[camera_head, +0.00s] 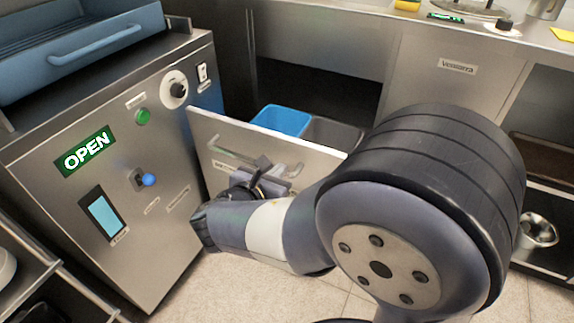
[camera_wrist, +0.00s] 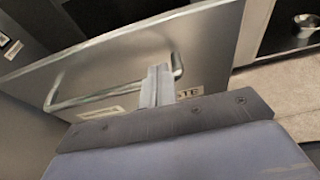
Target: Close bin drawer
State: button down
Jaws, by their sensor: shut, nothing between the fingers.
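The bin drawer (camera_head: 222,133) is pulled out from under the steel counter, with a blue bin (camera_head: 284,119) and a grey bin (camera_head: 333,132) inside it. Its steel front panel carries a bar handle, which shows in the wrist view (camera_wrist: 95,97). My gripper (camera_head: 264,165) is at the drawer front, near the right part of the handle. In the wrist view my gripper (camera_wrist: 157,72) has its fingers together with nothing between them, close to the handle's right end. I cannot tell whether the fingertips touch the panel.
A steel machine (camera_head: 120,200) with a lit OPEN sign and a blue-knobbed lever (camera_head: 148,180) stands left of the drawer. The counter (camera_head: 340,40) runs above it. Shelves with a metal pot (camera_head: 536,230) are at the right. Tiled floor (camera_head: 230,290) is clear in front.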

aim_at(294, 154)
jog(key=x, duration=0.2)
jog(key=b+x, duration=0.1)
jog(key=x, duration=0.1)
jog(key=shift+d+r, duration=0.1)
jog(key=shift+r, duration=0.35)
jog(key=shift+w+r, duration=0.1)
jog(key=shift+w, duration=0.1)
jog(key=shift+d, duration=0.1)
